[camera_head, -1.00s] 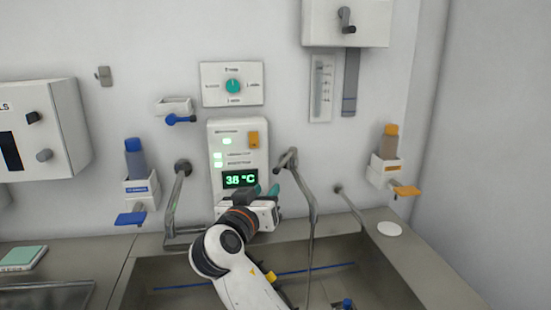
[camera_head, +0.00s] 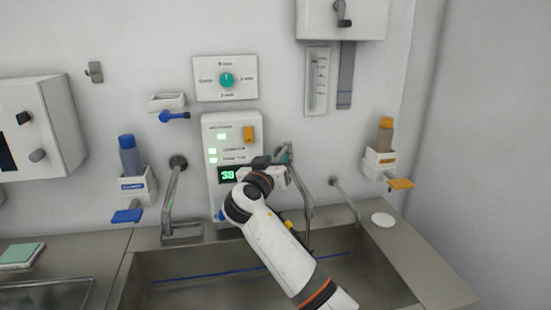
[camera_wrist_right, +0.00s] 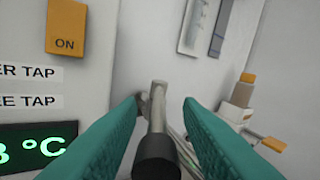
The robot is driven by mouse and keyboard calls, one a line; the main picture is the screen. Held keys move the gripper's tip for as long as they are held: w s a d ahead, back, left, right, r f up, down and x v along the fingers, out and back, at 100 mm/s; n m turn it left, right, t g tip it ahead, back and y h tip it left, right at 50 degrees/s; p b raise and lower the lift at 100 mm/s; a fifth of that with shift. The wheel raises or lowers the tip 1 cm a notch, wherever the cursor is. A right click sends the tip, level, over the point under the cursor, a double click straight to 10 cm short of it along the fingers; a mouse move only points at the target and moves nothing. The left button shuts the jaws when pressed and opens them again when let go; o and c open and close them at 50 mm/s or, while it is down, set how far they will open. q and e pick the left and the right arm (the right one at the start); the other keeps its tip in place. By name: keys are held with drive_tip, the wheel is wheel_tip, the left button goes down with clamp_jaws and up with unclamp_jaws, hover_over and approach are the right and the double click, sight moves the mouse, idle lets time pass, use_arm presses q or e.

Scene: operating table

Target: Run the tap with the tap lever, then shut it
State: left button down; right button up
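The tap lever (camera_wrist_right: 155,145), a grey metal stick with a dark round end, shows in the right wrist view. It stands between the two teal fingers of my right gripper (camera_wrist_right: 160,102). The fingers are apart, with a gap visible on both sides of the lever. In the head view my right gripper (camera_head: 284,157) is at the top of the right-hand tap (camera_head: 308,205) and mostly hides the lever there. I see no water running from the tap. My left gripper is not in view.
A wall panel (camera_head: 211,133) with a green display and an orange ON switch (camera_wrist_right: 66,27) is just left of the gripper. Another metal tap (camera_head: 172,200) stands further left. Blue (camera_head: 130,155) and orange (camera_head: 385,135) dispensers flank the steel sink (camera_head: 350,255).

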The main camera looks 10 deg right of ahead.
drive_tip(key=shift+w+d, duration=0.1)
drive_tip(key=shift+w, duration=0.1)
drive_tip(key=shift+c, duration=0.2)
clamp_jaws()
